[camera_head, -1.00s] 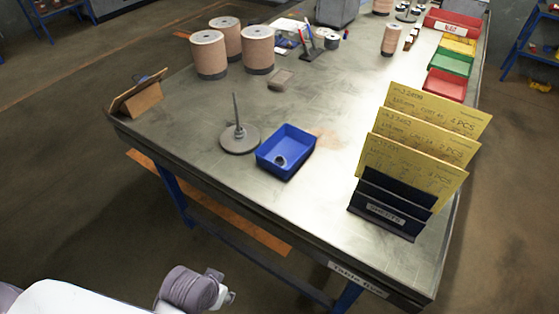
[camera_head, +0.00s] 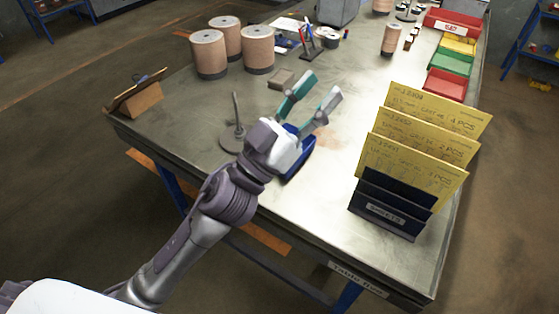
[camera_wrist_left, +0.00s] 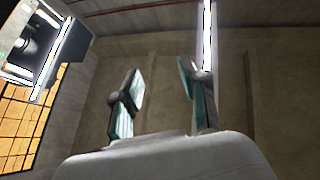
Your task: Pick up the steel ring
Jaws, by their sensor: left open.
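My left gripper (camera_head: 324,86) is open, reaching in over the table with its two fingers apart and pointing up and away. My gripper and wrist cover most of the blue tray (camera_head: 301,161); only its right and lower edges show. No steel ring can be made out now; the inside of the tray is hidden. In the left wrist view the open fingers (camera_wrist_left: 162,84) have nothing between them, with a wall or ceiling behind. My right gripper is not in view.
A round base with an upright rod (camera_head: 237,110) stands close left of my wrist. A black holder (camera_head: 388,212) with yellow cards is to the right. A small brown block (camera_head: 281,79) lies just beyond the fingers. Large rolls (camera_head: 208,54) stand at the back left.

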